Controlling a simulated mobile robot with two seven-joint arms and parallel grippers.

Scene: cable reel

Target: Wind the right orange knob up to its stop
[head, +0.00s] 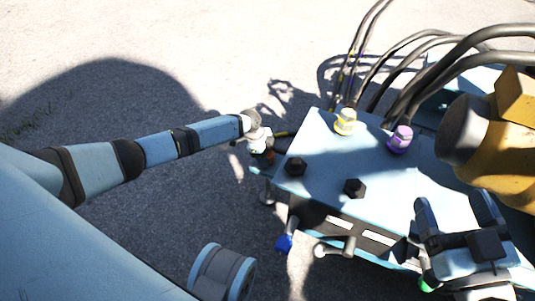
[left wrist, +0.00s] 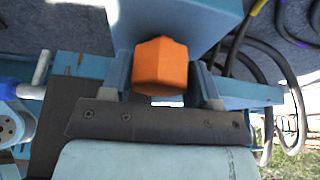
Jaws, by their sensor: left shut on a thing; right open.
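The orange knob (left wrist: 161,66) is a faceted cap, seen close in the left wrist view between the two fingers of my left gripper. My left gripper (head: 264,144) is shut on it at the left side of the blue cabinet (head: 325,140). In the head view the gripper hides most of the knob, and only a small orange patch shows. Whether the knob is at its stop cannot be seen. My right gripper (head: 456,212) is open and empty, above the cabinet's right front part.
The cabinet top carries a yellow knob (head: 345,121), a purple knob (head: 400,139) and two black hexagonal knobs (head: 295,166) (head: 355,188). A blue-tipped lever (head: 284,243) and a white lever (head: 335,248) stick out in front. Thick cables (head: 410,88) arch behind. Open ground lies left.

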